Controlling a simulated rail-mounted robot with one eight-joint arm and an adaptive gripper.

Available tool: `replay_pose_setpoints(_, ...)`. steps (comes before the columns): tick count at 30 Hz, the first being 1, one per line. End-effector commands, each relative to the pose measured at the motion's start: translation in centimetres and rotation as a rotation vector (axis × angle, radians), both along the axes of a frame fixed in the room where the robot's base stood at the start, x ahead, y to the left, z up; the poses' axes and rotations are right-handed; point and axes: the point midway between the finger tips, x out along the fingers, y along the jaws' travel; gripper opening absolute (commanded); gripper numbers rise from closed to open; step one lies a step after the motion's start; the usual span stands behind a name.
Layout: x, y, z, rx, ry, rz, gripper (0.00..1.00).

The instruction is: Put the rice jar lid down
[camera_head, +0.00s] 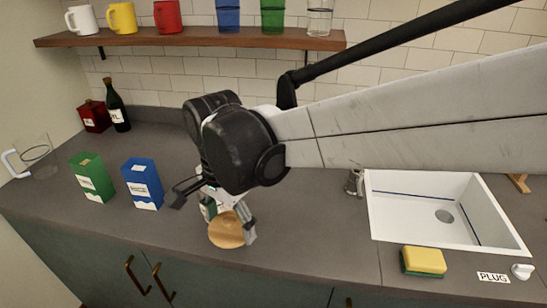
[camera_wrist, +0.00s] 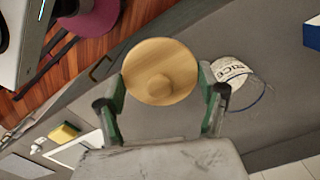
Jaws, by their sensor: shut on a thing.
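The rice jar lid is a round light wooden disc (camera_head: 226,231) with a knob. It also shows in the wrist view (camera_wrist: 178,58), where its knob faces the camera. My gripper (camera_wrist: 163,80) is shut on the lid, with one green-and-grey finger on each side of its rim. In the head view my gripper (camera_head: 229,213) holds the lid over the front part of the counter; the gap below it is hard to judge. The rice jar (camera_wrist: 235,72), clear with a white RICE label, stands to the right of the lid in the wrist view. I cannot make out the jar in the head view.
A blue box (camera_head: 143,184) and a green box (camera_head: 92,178) stand left of my gripper on the grey counter (camera_head: 300,230). A metal pot (camera_head: 354,181), the white sink (camera_head: 400,230) and a yellow-green sponge (camera_head: 424,261) are to the right. Counter between gripper and sink is clear.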

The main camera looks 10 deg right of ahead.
Motion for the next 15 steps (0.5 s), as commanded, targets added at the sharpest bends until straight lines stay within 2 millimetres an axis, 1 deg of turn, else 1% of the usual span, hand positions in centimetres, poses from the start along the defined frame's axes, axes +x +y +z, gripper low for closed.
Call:
replay_pose_setpoints(2, 0.1, -0.2, -0.5, 0.0, 0.0, 0.004, 0.45)
replay_pose_setpoints(5, 0.9, -1.5, -1.4, 0.0, 0.0, 0.002, 0.45)
replay_pose_setpoints(15, 4.8, -7.0, -5.4, 0.0, 0.0, 0.0, 0.45)
